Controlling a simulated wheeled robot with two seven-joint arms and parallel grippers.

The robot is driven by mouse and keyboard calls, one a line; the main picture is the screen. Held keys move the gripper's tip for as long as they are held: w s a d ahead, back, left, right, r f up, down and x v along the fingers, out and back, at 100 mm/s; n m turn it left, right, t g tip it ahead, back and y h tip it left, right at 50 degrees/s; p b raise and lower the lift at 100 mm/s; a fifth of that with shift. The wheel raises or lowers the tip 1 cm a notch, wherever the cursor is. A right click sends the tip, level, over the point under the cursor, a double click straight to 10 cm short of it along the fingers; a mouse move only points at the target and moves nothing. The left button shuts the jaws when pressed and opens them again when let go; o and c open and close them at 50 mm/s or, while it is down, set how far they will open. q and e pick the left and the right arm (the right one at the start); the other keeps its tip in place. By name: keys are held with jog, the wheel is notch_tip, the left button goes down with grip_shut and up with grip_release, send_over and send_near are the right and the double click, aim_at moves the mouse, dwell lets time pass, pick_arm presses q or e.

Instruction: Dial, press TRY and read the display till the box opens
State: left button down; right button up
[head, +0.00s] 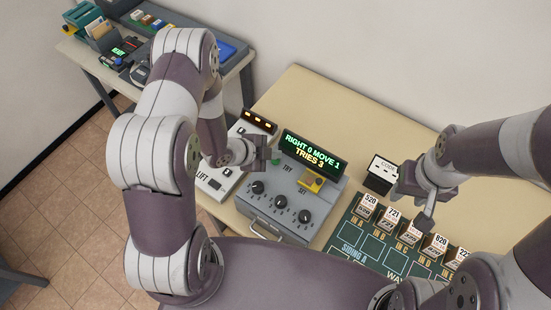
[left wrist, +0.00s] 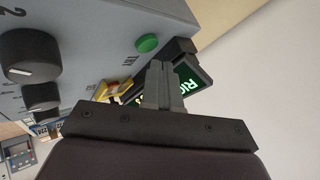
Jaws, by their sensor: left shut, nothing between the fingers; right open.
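The grey dial box (head: 285,213) stands on the wooden table. Its display (head: 313,153) reads "RIGHT 0 MOVE 1" and "TRIES 3". The green TRY button (left wrist: 147,44) is bare in the left wrist view. A yellow piece (head: 313,181) lies near the SET label. My left gripper (head: 270,154) is shut and empty above the box's upper left, close to the TRY button, with no clear contact. My right gripper (head: 425,217) is open over the card row.
A CODE block (head: 382,174) stands right of the box. A green board (head: 362,240) carries several numbered tags. A LIFT panel (head: 214,180) lies left of the box. A side table (head: 176,70) with small items stands at the back left. Bare table lies behind the display.

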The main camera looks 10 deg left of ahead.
aim_at(273, 162)
dwell(0.6)
pick_arm(q)
jog(key=shift+f+b, duration=0.4)
jog(key=shift+f+b, duration=0.4)
jog(key=shift+f, duration=0.05)
dwell(0.5)
jog(key=shift+r, duration=0.15)
jog(key=shift+r+p, duration=0.7)
notch_tip(273, 162, up, 5)
jog(key=p, duration=0.4)
jog(key=shift+r, duration=0.1)
